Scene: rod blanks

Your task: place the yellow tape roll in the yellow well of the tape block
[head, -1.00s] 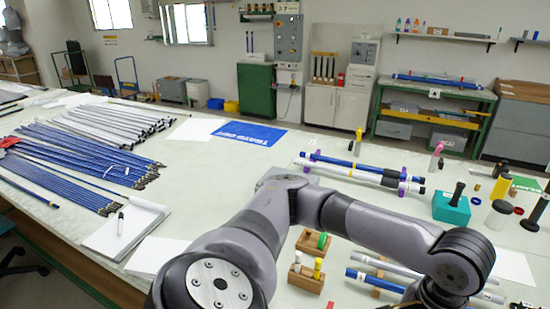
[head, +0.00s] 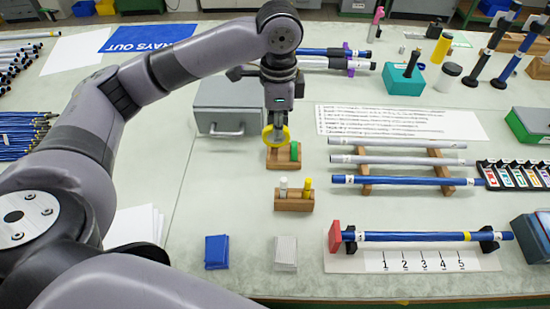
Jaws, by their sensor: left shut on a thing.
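The yellow tape roll (head: 267,138) is upright in my left gripper (head: 276,128), which is shut on it. It is right over the left part of the wooden tape block (head: 280,165). Its lower edge meets the block's top in the picture; I cannot tell whether it touches or has entered a well. A green tape roll (head: 294,151) sits in the block's right part. The yellow well is hidden behind the roll and gripper. My right gripper is not in view.
A wooden holder (head: 294,205) with a white and a yellow peg stands in front of the block. A grey case (head: 215,122) is at its left. Rods on a wooden rack (head: 366,186) lie right. Blue and white card stacks (head: 217,252) lie nearer.

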